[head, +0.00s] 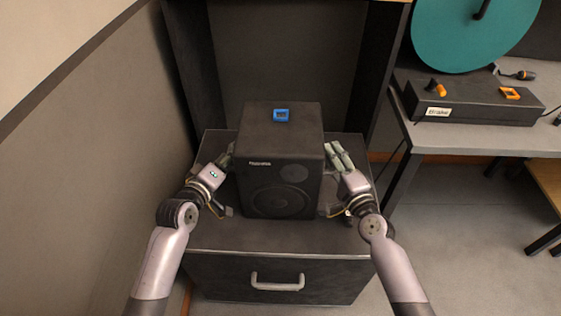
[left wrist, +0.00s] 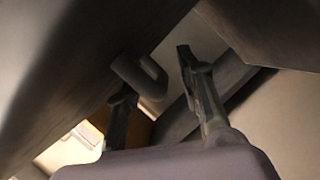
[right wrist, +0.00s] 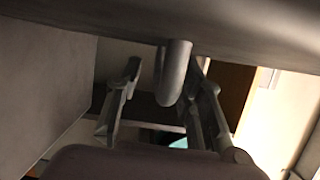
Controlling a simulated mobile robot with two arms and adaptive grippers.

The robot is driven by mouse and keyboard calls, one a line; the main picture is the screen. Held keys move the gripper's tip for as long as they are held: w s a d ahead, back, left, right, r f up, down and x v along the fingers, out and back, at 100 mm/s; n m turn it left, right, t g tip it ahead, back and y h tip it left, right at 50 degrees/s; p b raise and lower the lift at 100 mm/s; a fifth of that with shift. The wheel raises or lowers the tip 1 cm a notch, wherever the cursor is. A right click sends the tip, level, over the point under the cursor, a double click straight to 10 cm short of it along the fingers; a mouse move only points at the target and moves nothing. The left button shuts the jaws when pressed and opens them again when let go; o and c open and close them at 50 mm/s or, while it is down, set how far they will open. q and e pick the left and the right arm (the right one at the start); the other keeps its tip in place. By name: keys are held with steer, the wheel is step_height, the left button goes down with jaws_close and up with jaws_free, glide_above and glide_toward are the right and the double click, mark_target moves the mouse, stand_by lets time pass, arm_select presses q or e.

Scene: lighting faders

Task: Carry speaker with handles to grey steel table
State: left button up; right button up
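The black speaker (head: 280,140) stands upright on a dark drawer cabinet (head: 225,237), its round cone facing me. My left gripper (head: 228,156) is at its left side and my right gripper (head: 339,155) at its right side. In the left wrist view a handle (left wrist: 143,77) lies between the two parted fingers, nearer one of them. In the right wrist view the other handle (right wrist: 174,72) lies between parted fingers, close to one. Neither gripper is visibly clamped on its handle.
A small blue square item (head: 282,115) lies on top of the speaker. A wall (head: 90,160) is close on the left. Floor (head: 440,230) is clear at right.

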arm_select(q)
jaws_close()
arm_select(e)
jaws_close()
stand_by(0.8)
arm_select(q)
steer(key=shift+w+r, duration=0.1)
steer(key=shift+r, duration=0.3)
arm_select(e)
steer(key=shift+w+r, duration=0.1)
steer(key=shift+r, duration=0.2)
